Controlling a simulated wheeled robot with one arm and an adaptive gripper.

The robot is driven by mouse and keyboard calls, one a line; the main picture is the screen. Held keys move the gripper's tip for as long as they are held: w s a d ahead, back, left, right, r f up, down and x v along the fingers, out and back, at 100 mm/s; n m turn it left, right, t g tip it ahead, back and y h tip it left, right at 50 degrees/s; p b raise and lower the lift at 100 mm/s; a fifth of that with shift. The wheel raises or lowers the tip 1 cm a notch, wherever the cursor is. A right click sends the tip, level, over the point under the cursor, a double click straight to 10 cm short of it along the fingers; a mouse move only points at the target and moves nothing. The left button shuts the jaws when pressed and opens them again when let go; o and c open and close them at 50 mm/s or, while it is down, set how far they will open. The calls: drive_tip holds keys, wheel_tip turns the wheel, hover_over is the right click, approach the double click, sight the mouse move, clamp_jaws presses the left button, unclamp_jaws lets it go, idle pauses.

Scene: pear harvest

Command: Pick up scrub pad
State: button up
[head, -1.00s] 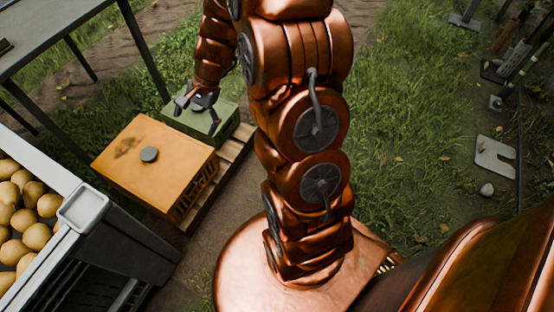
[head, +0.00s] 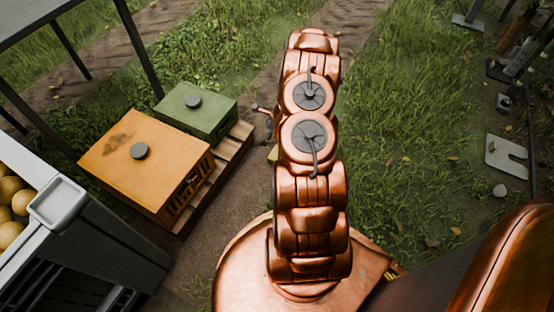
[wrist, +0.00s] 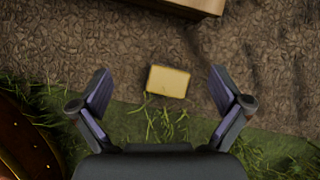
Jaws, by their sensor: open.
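The scrub pad (wrist: 168,81) is a small yellow block lying on the brown ground in the wrist view, at the edge of some grass. My gripper (wrist: 163,88) is open and empty, with its two fingers spread to either side of the pad in the picture. The pad looks apart from both fingers, and I cannot tell the exact height above it. In the head view a small yellow bit of the pad (head: 272,154) shows at the left edge of my arm, which hides the rest. Most of my gripper is hidden there too.
An orange box (head: 120,165) and a green box (head: 190,115) stand on a wooden pallet (head: 225,155) left of my arm. A crate of pears (head: 60,205) is at the lower left. Tools (head: 515,75) lie at the right. Grass between is clear.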

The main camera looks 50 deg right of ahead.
drive_tip(key=s+d+f+m, duration=0.1)
drive_tip(key=f, duration=0.2)
drive_tip(key=s+d+f+m+b, duration=0.1)
drive_tip(key=s+d+f, duration=0.1)
drive_tip(key=f, duration=0.1)
drive_tip(key=s+d+f+m+h, duration=0.1)
drive_tip(key=s+d+f, duration=0.1)
drive_tip(key=f, duration=0.1)
drive_tip(key=shift+f, duration=0.25)
drive_tip(key=shift+b+x, duration=0.7)
drive_tip(key=shift+x, duration=0.5)
drive_tip(key=b+x, duration=0.1)
drive_tip(key=x, duration=0.2)
drive_tip(key=b+x, duration=0.1)
drive_tip(key=x, duration=0.1)
drive_tip(key=shift+s+f+b, duration=0.1)
drive_tip(key=shift+s+b, duration=0.2)
drive_tip(key=shift+s, duration=0.1)
drive_tip(key=c, duration=0.8)
